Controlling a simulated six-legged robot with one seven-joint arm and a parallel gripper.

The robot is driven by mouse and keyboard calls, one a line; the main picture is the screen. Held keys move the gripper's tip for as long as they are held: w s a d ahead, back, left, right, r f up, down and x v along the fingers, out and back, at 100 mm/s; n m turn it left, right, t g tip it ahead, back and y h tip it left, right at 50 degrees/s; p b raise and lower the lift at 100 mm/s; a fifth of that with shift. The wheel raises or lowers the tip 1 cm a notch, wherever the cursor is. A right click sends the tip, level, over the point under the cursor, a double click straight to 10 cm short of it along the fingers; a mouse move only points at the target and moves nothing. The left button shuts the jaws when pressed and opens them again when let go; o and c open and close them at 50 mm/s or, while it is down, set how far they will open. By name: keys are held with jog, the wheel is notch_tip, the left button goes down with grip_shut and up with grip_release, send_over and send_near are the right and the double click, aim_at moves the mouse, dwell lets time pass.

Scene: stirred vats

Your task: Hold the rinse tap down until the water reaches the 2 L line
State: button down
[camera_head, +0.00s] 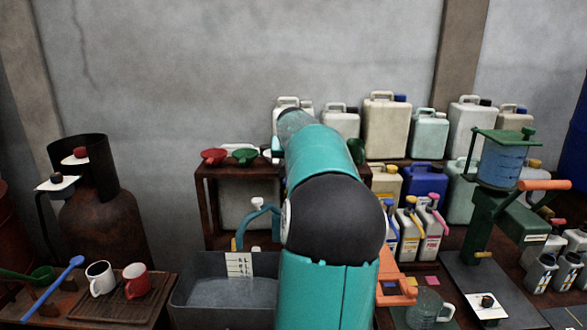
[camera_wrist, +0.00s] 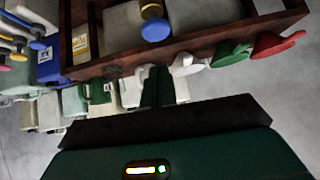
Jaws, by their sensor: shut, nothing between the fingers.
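The grey basin (camera_head: 190,303) stands at the lower middle of the head view. A blue curved tap (camera_head: 262,214) rises behind it, partly hidden by my arm. A white card with marks (camera_head: 240,265) is on the basin; I cannot read its lines. A pale grey surface shows inside the basin, but I cannot tell the water level. In the wrist view, turned upside down, a blue round knob on a brass collar (camera_wrist: 154,27) may be part of the tap. My gripper (camera_wrist: 157,72) is shut, empty and apart from that knob. In the head view my arm hides it.
A dark wooden shelf (camera_head: 206,200) behind the basin carries red (camera_head: 213,156) and green funnels (camera_head: 245,156) and several jugs. Mugs (camera_head: 135,280) stand on a rack at left. An orange-handled piece (camera_head: 396,280), a glass mug (camera_head: 428,308) and a green press (camera_head: 490,215) are at right.

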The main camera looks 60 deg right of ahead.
jog(key=v, duration=0.4)
jog(key=shift+s, duration=0.15)
jog(key=shift+a, duration=0.1)
dwell(0.6)
